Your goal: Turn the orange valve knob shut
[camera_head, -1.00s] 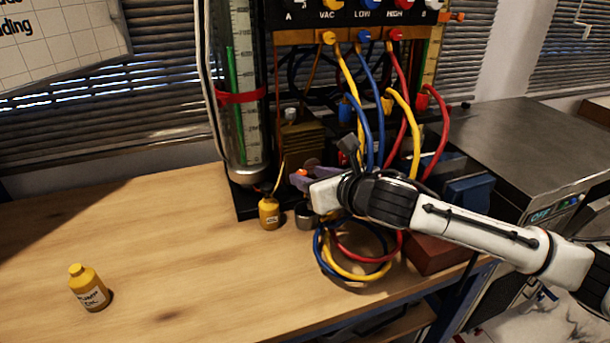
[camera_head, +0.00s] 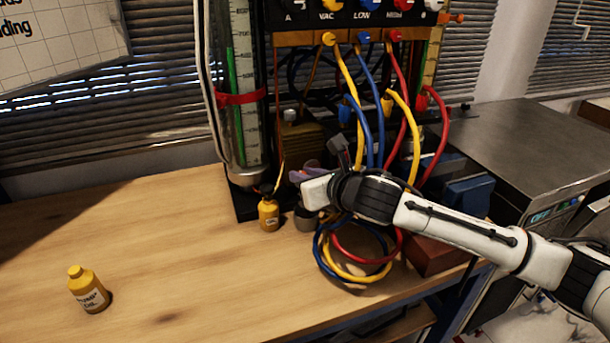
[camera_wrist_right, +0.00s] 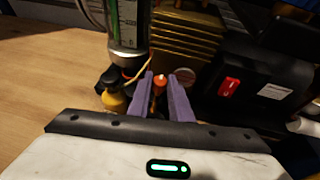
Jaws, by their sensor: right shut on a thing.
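The orange valve knob (camera_wrist_right: 160,82) shows in the right wrist view as a small orange piece with a pale tip, between the two purple fingers. My right gripper (camera_wrist_right: 161,90) is shut on it, one finger on each side. In the head view my right gripper (camera_head: 300,173) reaches in from the right, low at the front of the gauge rig, beside the glass cylinder. There the knob is hidden by the fingers, so its turn angle cannot be read. My left gripper is in neither view.
A small yellow bottle (camera_head: 268,215) and a grey cup-like part (camera_head: 305,219) stand close by the gripper. Coiled hoses (camera_head: 350,270) lie below the arm. Another yellow bottle (camera_head: 89,289) stands at left; the bench (camera_head: 190,260) between is clear.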

